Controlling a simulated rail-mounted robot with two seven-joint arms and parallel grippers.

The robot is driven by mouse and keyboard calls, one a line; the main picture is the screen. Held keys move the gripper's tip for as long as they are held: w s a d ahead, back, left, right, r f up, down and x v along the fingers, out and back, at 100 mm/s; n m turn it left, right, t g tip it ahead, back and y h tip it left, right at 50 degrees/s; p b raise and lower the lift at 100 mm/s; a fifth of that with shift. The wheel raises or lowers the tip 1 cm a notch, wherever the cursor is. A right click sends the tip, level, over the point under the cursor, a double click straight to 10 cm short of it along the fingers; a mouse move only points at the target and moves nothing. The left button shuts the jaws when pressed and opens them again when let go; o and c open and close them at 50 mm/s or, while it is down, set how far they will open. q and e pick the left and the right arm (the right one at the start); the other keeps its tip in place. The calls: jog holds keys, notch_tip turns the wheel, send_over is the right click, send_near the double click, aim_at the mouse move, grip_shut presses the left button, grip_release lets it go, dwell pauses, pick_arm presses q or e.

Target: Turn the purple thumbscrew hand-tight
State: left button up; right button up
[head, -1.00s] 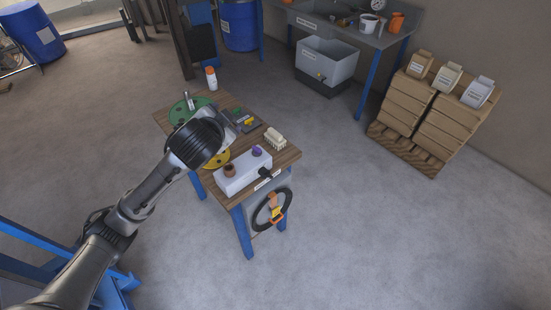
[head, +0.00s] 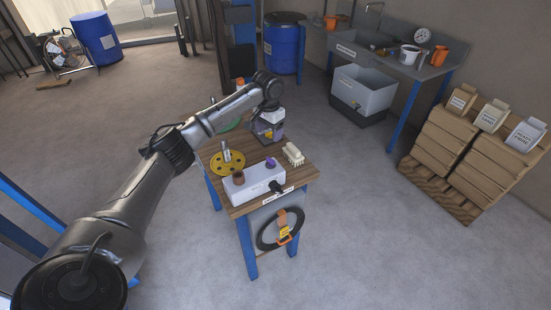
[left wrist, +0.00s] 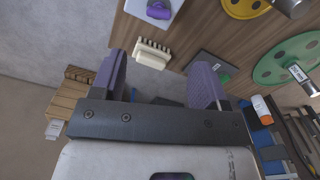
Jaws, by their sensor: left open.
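The purple thumbscrew (head: 271,162) sits on top of the white block (head: 250,186) at the front of the wooden table. In the left wrist view the thumbscrew (left wrist: 158,10) is at the top edge, partly cut off. A brown knob (head: 238,177) stands on the same block, left of the thumbscrew. My left gripper (head: 268,137) is above the table, behind the thumbscrew and apart from it. In the left wrist view its purple-padded fingers (left wrist: 160,80) are spread with nothing held between them. My right gripper is not in view.
A brush (head: 293,153) lies right of the thumbscrew. A yellow disc (head: 228,166) with an upright metal post lies behind the block. A black ring (head: 279,229) with an orange strap hangs on the table's front. A pallet of boxes (head: 465,147) stands right, across clear floor.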

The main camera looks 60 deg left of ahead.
aim_at(270, 159)
pick_arm(q)
notch_tip(270, 159, down, 11)
jog(key=shift+w+d+f+b, duration=0.1)
jog(key=shift+b, duration=0.65)
jog(key=shift+f, duration=0.8)
jog(key=c, duration=0.9)
